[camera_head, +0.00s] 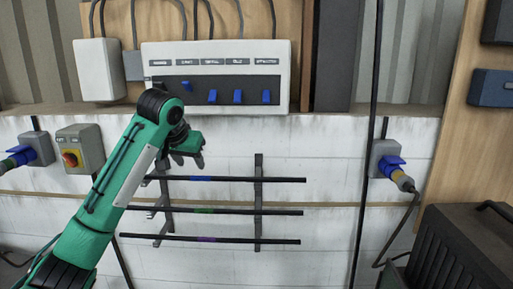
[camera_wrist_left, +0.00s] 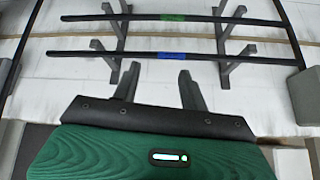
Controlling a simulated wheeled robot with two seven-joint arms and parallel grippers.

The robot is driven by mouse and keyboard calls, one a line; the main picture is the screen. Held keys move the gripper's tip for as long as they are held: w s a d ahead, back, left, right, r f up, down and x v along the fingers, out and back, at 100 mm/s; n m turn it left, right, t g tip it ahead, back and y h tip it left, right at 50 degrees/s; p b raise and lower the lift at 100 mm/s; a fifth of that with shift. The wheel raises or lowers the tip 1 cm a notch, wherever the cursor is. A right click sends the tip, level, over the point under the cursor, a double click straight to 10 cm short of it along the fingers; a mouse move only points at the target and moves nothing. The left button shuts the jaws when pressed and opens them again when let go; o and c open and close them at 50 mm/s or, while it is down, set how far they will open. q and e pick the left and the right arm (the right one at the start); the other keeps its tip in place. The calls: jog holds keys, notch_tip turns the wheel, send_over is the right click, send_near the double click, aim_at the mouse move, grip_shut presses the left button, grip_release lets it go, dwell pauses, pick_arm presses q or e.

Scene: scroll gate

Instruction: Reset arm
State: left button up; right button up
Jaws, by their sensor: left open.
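My left arm comes in from the lower left in the head view. Its gripper (camera_head: 187,158) hangs in front of the wall, below the switch panel and above the left end of the rod rack. In the left wrist view the two fingers of the gripper (camera_wrist_left: 158,83) stand apart with nothing between them. The blue-marked rod (camera_wrist_left: 230,58) and the green-marked rod (camera_wrist_left: 130,18) lie beyond the fingertips. My right gripper is not in view.
The wall rack (camera_head: 258,222) holds three dark rods, marked blue, green and purple. Above is a white switch panel (camera_head: 215,52) with blue levers. A grey box with a red-yellow knob (camera_head: 78,150) is left, a blue plug (camera_head: 390,163) right. A dark case (camera_head: 455,250) stands lower right.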

pick_arm(q)
jog(key=s+d+f+g, duration=0.1)
jog(key=s+f, duration=0.4)
jog(key=f, duration=0.6)
jog(key=s+f+h, duration=0.1)
jog(key=s+f, duration=0.5)
jog(key=f, duration=0.5)
jog(key=s+d+f+g, duration=0.1)
jog(key=s+f, duration=0.4)
jog(key=f, duration=0.6)
jog(key=s+a+f+y, duration=0.1)
jog(key=s+a+f, duration=0.25)
jog(key=s, duration=0.65)
jog(key=s+a+f+g, duration=0.15)
jog(key=s+f, duration=0.25)
jog(key=s, duration=0.6)
jog(key=s+a+f+y, duration=0.1)
jog(key=s+a+f, duration=0.2)
jog(key=s, duration=0.8)
notch_tip(320, 180, down, 35)
jog(key=g+b, duration=0.1)
jog(key=b, duration=0.3)
jog(key=s+a+f+g+b, duration=0.1)
jog(key=s+a+f+b, duration=0.2)
jog(key=s+f, duration=1.6)
notch_tip(320, 180, down, 4)
jog(key=shift+f, duration=0.15)
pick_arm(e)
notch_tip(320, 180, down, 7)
